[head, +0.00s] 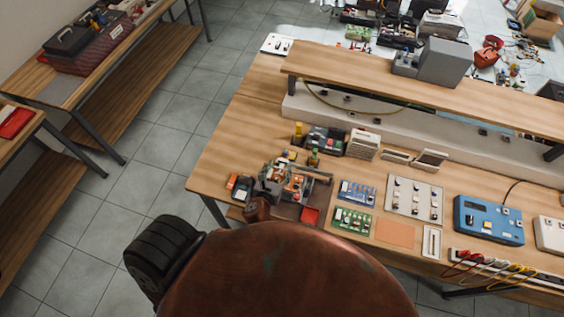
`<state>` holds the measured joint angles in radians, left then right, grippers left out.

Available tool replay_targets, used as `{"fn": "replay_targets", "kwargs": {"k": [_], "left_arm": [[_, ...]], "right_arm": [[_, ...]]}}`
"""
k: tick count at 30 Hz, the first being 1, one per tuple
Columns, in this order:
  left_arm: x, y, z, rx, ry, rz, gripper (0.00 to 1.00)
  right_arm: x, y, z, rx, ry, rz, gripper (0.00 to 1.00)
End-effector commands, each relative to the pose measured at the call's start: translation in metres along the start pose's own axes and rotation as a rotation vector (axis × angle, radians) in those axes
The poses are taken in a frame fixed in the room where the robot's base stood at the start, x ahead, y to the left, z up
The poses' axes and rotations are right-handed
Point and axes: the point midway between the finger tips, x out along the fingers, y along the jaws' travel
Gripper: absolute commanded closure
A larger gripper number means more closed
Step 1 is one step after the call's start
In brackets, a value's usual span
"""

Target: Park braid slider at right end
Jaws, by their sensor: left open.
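My left gripper (270,187) is small and dark in the head view, at the left part of the workbench (232,150), over or beside a cluttered dark tray. It is open. My large rust-brown arm part fills the bottom centre and hides the bench's front edge there. I cannot tell any braid slider for certain. A narrow white plate with a slot (431,242) lies near the front edge, to the right of the gripper and well apart from it. The position of any knob on it is too small to tell. My right gripper is not in view.
Green and blue circuit boards (353,220), a switch panel (414,198) and a blue box (488,220) lie to the right. Coloured leads (490,266) hang at the front edge. A raised shelf (350,76) runs along the back. Tiled floor is clear at left.

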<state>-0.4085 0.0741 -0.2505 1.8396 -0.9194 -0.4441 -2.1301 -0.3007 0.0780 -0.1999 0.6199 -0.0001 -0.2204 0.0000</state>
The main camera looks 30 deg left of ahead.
Motion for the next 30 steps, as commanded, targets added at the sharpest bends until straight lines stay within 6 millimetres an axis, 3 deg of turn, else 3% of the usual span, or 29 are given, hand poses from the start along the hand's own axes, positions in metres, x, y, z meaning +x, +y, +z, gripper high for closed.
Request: {"fn": "replay_targets", "kwargs": {"k": [3, 9, 20, 30], "left_arm": [[0.020, -0.001, 0.001, -0.001, -0.001, 0.000, 0.51], [0.041, 0.000, 0.000, -0.002, 0.001, 0.001, 0.51], [0.045, 0.000, 0.000, -0.002, 0.001, 0.001, 0.51], [0.045, 0.001, 0.000, -0.003, 0.001, 0.001, 0.75]], "right_arm": [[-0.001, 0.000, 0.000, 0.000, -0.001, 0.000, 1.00], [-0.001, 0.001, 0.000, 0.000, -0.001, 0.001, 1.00], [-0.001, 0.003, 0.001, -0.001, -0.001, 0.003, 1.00], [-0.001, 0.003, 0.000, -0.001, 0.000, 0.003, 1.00]]}}
